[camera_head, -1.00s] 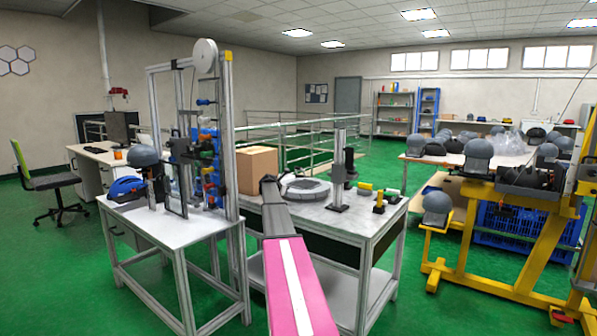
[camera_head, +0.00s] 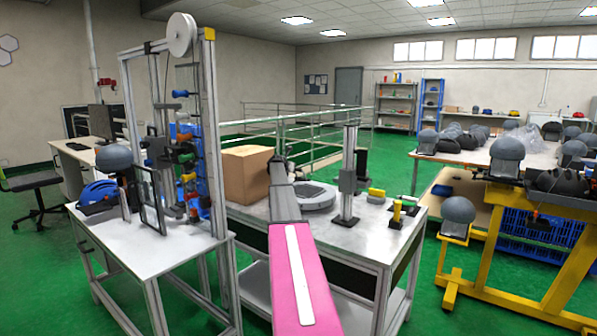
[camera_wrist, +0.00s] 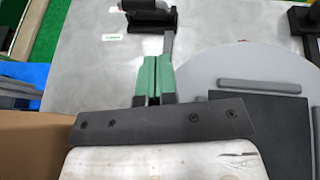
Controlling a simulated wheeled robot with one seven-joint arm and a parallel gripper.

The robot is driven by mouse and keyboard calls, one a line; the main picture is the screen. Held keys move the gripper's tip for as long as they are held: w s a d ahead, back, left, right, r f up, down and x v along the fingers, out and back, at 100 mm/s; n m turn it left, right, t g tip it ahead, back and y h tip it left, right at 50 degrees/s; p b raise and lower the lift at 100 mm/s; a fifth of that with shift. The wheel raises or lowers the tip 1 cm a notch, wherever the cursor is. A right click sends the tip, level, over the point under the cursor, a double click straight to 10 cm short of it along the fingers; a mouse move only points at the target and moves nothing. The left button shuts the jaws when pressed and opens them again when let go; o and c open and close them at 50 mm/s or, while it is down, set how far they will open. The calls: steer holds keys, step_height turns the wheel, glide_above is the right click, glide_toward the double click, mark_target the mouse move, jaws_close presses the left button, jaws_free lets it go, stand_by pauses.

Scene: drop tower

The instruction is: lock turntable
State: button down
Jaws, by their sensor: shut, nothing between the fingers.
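The turntable (camera_head: 318,195) is a flat round grey disc on the grey-white worktable, right of my arm in the head view. In the wrist view its pale disc (camera_wrist: 222,66) fills the right side and carries a raised grey bar (camera_wrist: 262,86). My gripper (camera_wrist: 153,88) has green fingers, shut together and empty, just left of the disc's edge. A narrow grey lever-like strip (camera_wrist: 168,46) runs from beside the fingertips towards a black fixture (camera_wrist: 150,12) at the top. I cannot tell whether the fingers touch the strip. In the head view my arm hides the fingertips.
A cardboard box (camera_head: 246,172) stands close left of my arm; its brown side (camera_wrist: 35,142) shows in the wrist view. A metal post (camera_head: 348,180) and a yellow-topped piece (camera_head: 397,212) stand right of the turntable. A tall drop tower frame (camera_head: 208,130) stands further left.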

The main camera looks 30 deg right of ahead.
steer(key=shift+w, duration=0.2)
steer(key=shift+w+d+f, duration=0.2)
steer(key=shift+w+d, duration=0.05)
steer(key=shift+d, duration=0.15)
steer(key=x, duration=0.9)
steer(key=shift+r, duration=0.15)
